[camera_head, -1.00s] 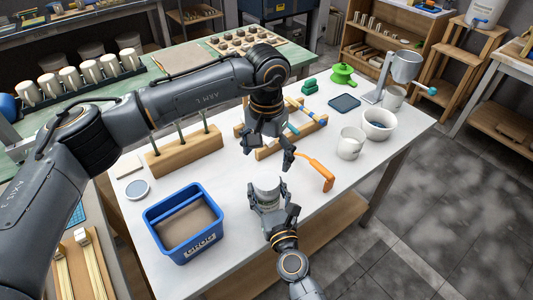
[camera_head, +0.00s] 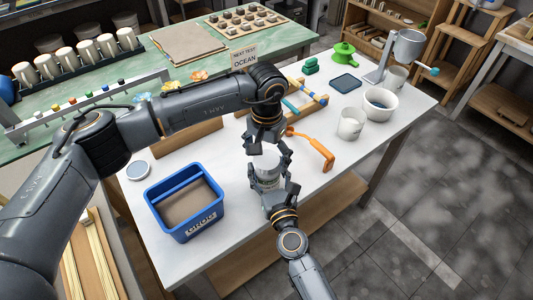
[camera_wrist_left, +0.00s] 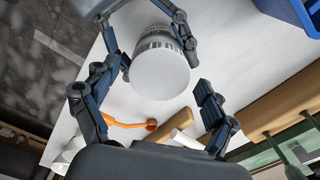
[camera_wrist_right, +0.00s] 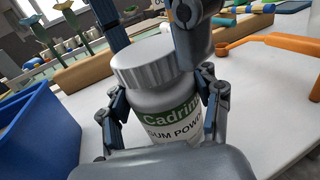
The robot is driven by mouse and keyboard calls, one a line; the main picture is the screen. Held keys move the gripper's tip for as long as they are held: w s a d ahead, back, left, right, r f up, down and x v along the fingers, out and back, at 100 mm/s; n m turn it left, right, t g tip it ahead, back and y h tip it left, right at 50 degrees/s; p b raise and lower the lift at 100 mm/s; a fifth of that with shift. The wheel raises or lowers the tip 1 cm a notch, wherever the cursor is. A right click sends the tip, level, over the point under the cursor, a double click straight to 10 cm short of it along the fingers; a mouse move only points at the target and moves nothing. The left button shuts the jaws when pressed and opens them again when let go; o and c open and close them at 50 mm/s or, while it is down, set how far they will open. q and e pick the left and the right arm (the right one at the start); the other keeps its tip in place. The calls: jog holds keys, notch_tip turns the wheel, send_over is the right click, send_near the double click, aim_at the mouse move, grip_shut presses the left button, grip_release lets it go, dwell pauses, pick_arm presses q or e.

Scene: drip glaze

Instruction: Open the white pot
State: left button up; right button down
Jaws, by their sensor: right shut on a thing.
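The white pot (camera_head: 266,177) has a ribbed white lid (camera_wrist_right: 155,65) and a green and white label reading "Cadrin… gum powder". It stands upright near the front of the white table. My right gripper (camera_head: 268,184) is shut around the pot's body from the front. My left gripper (camera_head: 267,146) points down just above the lid. In the left wrist view its fingers (camera_wrist_left: 152,88) are spread on two sides of the round lid (camera_wrist_left: 158,73), with gaps visible. The lid is on the pot.
A blue bin (camera_head: 185,205) stands left of the pot. An orange-handled tool (camera_head: 318,150) lies to the right, close to the left gripper. White cups (camera_head: 351,123) and a bowl (camera_head: 380,103) stand further right. A wooden rack (camera_head: 305,100) is behind.

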pick_arm(q)
jog(key=c, duration=1.1)
pick_arm(e)
jog(key=shift+f, duration=0.15)
pick_arm(q)
jog(key=n, duration=0.6)
jog(key=shift+n, duration=0.4)
jog(key=shift+c, duration=0.2)
jog(key=n, duration=0.6)
jog(key=shift+n, duration=0.4)
jog(key=n, duration=0.8)
jog(key=shift+s+n, duration=0.1)
jog(key=shift+n, duration=0.2)
jog(key=n, duration=0.6)
jog(key=shift+n, duration=0.4)
jog(key=n, duration=0.6)
jog(key=shift+n, duration=0.3)
jog(key=n, duration=0.6)
jog(key=shift+n, duration=0.4)
jog(key=n, duration=0.6)
jog(key=shift+n, duration=0.3)
jog(key=n, duration=0.5)
jog(key=shift+r, duration=0.3)
jog(key=shift+r, duration=0.9)
